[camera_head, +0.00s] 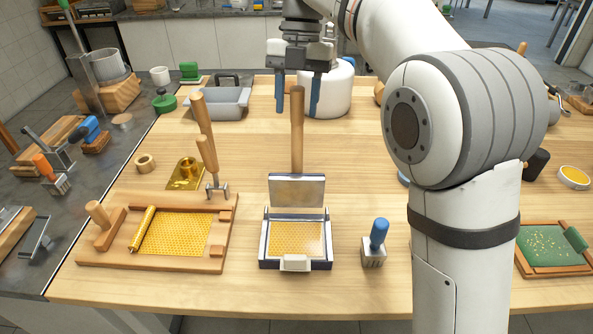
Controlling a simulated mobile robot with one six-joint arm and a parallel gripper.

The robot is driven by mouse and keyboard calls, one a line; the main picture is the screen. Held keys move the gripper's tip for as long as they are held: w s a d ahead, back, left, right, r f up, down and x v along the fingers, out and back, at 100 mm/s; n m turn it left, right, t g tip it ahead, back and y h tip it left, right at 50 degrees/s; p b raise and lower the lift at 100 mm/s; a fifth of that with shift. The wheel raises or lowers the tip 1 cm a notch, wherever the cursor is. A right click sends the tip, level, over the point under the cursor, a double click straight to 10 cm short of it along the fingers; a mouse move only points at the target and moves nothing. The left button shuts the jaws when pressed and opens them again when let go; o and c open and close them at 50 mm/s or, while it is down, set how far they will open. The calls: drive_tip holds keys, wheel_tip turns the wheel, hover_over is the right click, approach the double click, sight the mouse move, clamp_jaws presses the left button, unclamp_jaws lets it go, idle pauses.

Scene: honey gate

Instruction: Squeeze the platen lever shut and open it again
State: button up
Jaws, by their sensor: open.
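The platen press (266,250) stands near the front middle of the wooden table. Its metal lid (297,190) is raised, and a yellow honeycomb-patterned sheet (297,238) lies in its bed. The platen lever (297,130) is a long wooden handle standing upright behind the lid. My gripper (296,108) points down at the lever's upper end, with its two blue fingers apart, one on each side of the lever in the picture. I cannot tell whether the lever top is between the fingers or nearer the camera. No contact shows.
A white round container (335,92) stands close behind my gripper at right. A grey tray (220,104) is at back left. A wooden board (190,262) with honeycomb sheet lies left of the press, and a blue-handled tool (377,243) stands right. Bare table surrounds the press.

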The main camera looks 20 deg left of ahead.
drive_tip(key=shift+p+v, duration=2.95)
drive_tip(key=shift+p, duration=0.45)
drive_tip(key=shift+s+f, duration=0.1)
